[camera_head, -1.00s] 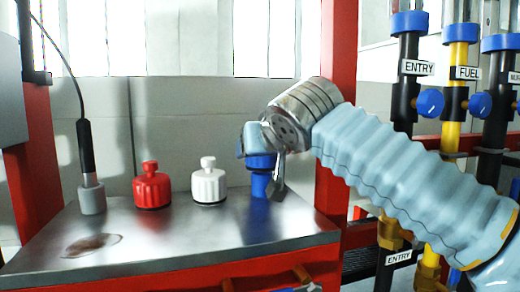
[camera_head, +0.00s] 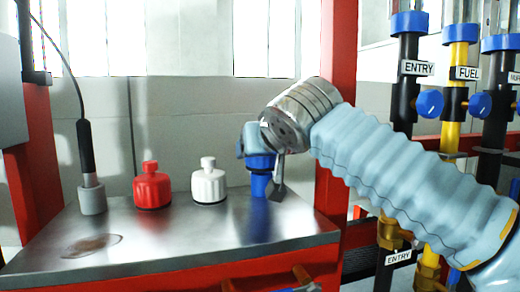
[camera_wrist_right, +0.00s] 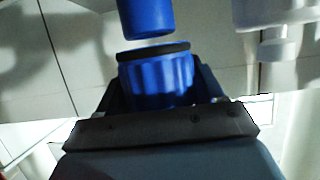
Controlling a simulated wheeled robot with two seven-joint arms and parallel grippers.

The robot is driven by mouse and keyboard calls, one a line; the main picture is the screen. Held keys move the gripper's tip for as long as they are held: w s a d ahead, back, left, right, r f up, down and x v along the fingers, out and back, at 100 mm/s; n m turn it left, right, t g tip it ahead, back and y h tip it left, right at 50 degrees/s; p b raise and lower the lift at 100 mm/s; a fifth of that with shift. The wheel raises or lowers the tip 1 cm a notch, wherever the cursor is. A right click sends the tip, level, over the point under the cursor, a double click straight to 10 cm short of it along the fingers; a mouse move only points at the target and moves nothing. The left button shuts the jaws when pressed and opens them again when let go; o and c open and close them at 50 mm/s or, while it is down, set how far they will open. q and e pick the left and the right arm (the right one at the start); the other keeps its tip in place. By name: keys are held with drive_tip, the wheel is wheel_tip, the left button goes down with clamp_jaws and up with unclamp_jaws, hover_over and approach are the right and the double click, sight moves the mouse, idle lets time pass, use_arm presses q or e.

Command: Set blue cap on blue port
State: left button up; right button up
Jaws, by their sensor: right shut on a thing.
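The ribbed blue cap (camera_wrist_right: 155,80) with a dark rim is between the fingers of my right gripper (camera_wrist_right: 158,95), which is shut on it. In the head view the cap (camera_head: 261,161) is over the blue port (camera_head: 259,186) on the metal bench top. In the right wrist view the smooth blue port (camera_wrist_right: 147,18) lies just beyond the cap's dark rim. A narrow light gap shows between them, so they look apart there. The cap looks roughly in line with the port, slightly to its right in the wrist view. My left gripper is not in view.
A black cabled probe (camera_head: 87,150) stands farther left. A red post (camera_head: 338,100) and valved pipes (camera_head: 460,100) are on the right.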

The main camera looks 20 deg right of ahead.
sight(261, 166)
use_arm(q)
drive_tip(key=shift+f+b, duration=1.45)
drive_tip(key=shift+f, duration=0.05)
use_arm(e)
drive_tip(key=shift+f, duration=1.55)
drive_tip(key=shift+f, duration=0.25)
drive_tip(key=o, duration=1.1)
drive_tip(key=shift+r, duration=0.1)
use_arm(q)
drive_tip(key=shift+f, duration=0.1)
